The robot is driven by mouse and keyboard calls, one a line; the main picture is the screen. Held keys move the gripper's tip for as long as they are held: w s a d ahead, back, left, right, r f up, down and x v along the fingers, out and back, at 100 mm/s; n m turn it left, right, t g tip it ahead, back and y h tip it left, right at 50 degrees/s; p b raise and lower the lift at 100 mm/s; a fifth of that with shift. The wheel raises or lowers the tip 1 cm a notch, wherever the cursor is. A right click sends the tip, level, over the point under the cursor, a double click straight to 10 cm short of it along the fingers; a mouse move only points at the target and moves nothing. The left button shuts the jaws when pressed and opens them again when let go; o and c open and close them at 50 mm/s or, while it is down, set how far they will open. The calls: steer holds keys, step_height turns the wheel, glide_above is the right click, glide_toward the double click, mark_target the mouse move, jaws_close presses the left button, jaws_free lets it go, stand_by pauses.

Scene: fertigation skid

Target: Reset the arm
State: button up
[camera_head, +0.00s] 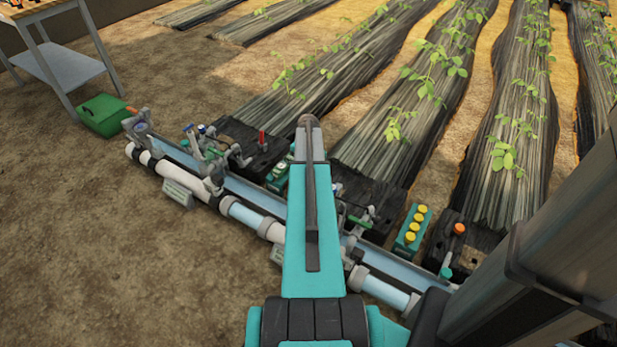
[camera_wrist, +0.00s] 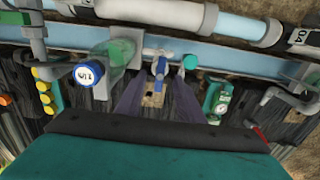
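In the wrist view my gripper (camera_wrist: 158,95) shows as two dark fingers, spread apart with a gap between them. Nothing is held in the gap; dark ground and a small tan patch show through it. A small valve with a blue part (camera_wrist: 161,66) stands just beyond the fingertips, near the pipe; I cannot tell whether they touch it. In the head view my teal arm reaches forward over the pipe line, and my gripper is hidden behind it.
Beside the fingers are a green-bodied fitting with a blue cap (camera_wrist: 88,74), a teal knob (camera_wrist: 190,62) and a green gauge unit (camera_wrist: 218,98). A yellow-button box (camera_head: 412,230) stands right of my arm. A green box (camera_head: 103,115) sits left. Open soil (camera_head: 90,250) lies front left.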

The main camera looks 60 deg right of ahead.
steer(key=shift+r+p, duration=0.35)
steer(key=shift+r, duration=0.45)
